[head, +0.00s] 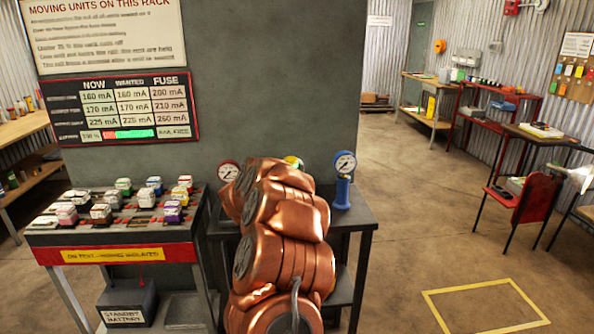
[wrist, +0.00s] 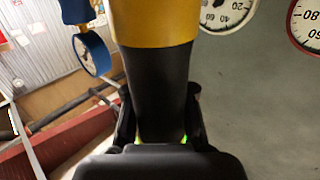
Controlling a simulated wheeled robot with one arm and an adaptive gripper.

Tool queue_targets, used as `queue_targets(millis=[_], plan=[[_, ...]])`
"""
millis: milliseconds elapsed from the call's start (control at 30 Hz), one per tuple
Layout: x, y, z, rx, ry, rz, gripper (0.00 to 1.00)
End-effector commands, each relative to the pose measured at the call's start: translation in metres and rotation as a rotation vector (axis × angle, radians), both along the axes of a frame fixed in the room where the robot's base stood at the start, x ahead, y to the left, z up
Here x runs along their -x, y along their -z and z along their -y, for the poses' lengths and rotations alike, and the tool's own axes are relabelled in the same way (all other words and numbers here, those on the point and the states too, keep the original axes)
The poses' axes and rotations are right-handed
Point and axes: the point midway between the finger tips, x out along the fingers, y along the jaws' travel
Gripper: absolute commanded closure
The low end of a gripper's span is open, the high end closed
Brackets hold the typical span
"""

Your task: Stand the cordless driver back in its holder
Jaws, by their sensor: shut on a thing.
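The cordless driver shows in the wrist view as a yellow part (wrist: 155,22) above a black grip (wrist: 153,85). My gripper (wrist: 158,112) is shut around the black grip, with a dark finger on each side. The rest of the driver is cut off by the top edge. In the head view my copper arm hides my gripper and most of the driver's surroundings. I cannot make out the holder in either view.
A dark table (head: 357,222) stands behind my arm, with a blue gauge (head: 343,190) and a red-rimmed gauge (head: 228,172) on it. A rack of small units (head: 110,240) stands at left before a grey pillar (head: 270,80). Floor (head: 420,220) at right is open.

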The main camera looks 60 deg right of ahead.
Motion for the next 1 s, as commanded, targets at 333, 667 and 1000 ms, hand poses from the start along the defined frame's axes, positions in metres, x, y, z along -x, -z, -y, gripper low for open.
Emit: queue_targets(millis=[333, 667, 1000], plan=[[0.000, 0.005, 0.000, 0.002, 0.000, 0.000, 1.00], [0.000, 0.010, 0.000, 0.002, 0.000, 0.001, 1.00], [0.000, 0.011, 0.000, 0.001, 0.000, 0.000, 0.55]])
